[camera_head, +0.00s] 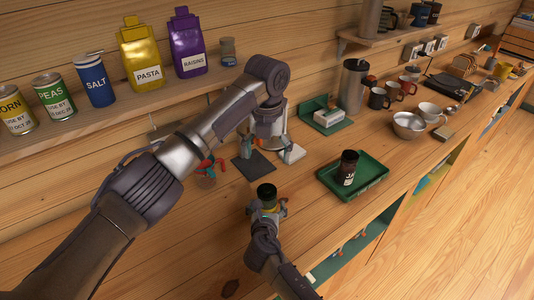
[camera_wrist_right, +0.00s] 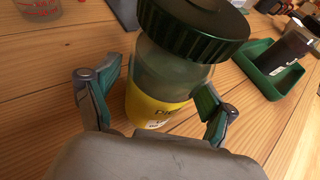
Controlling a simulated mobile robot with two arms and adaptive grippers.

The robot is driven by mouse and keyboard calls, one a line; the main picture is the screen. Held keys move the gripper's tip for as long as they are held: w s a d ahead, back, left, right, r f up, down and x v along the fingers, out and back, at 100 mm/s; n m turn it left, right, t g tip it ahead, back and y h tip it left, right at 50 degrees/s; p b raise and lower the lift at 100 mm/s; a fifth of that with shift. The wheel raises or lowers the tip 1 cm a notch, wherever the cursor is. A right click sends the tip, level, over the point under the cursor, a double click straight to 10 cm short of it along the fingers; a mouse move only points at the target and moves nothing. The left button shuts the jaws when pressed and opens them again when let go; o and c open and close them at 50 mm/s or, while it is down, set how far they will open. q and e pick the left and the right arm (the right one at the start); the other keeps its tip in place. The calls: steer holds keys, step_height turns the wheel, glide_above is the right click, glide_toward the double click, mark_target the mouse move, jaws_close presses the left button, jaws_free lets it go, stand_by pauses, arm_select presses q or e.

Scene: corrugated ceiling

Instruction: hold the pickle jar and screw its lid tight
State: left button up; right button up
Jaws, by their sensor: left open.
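The pickle jar (camera_wrist_right: 160,85) has a dark green lid (camera_wrist_right: 195,28) and a yellow label. It stands upright on the wooden counter, and its lid (camera_head: 267,192) shows in the head view. My right gripper (camera_head: 267,212) is around the jar, low on its body. In the right wrist view its fingers (camera_wrist_right: 152,108) are apart, with a clear gap between the left finger and the jar. The right finger is close to the glass; contact is unclear. The lid sits on the jar; its tightness cannot be seen. My left gripper (camera_head: 270,143) is open and empty, behind the jar and above the counter.
A green tray (camera_head: 376,170) with a dark jar (camera_head: 347,167) stands to the right. Behind are a dark flat piece (camera_head: 254,167) and a green holder (camera_head: 322,115). Mugs (camera_head: 379,98) and a metal bowl (camera_head: 408,125) are farther right. A shelf (camera_head: 75,132) with cans and bags runs along the wall.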

steer(key=shift+r, duration=0.1)
steer(key=v, duration=1.2)
stand_by(0.4)
